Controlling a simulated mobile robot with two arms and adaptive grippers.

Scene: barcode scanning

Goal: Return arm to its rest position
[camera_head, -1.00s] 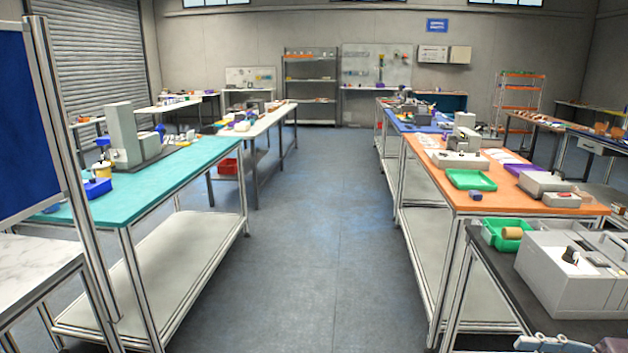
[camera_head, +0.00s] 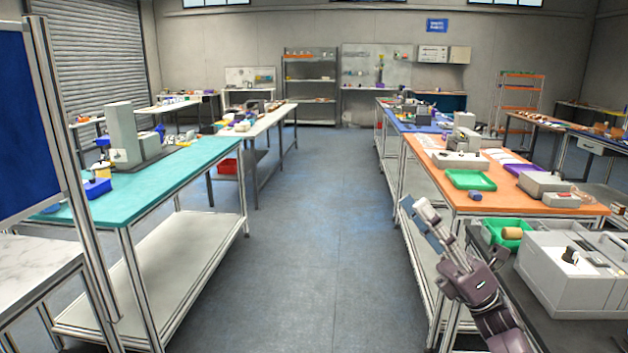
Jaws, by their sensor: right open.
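My right gripper (camera_head: 422,216) shows at the lower right, with its arm coming in from the bottom edge. Its fingers point up and to the left. It is open, and I see nothing held between the fingers. It appears in front of the left edge of the orange-topped table and the dark table. My left gripper is out of view.
The dark table (camera_head: 556,335) at the lower right carries a grey box unit (camera_head: 565,295) and a green bin (camera_head: 490,233). The orange-topped table (camera_head: 455,198) stands behind it. A teal-topped table (camera_head: 150,192) is on the left. The aisle floor (camera_head: 310,240) between is clear.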

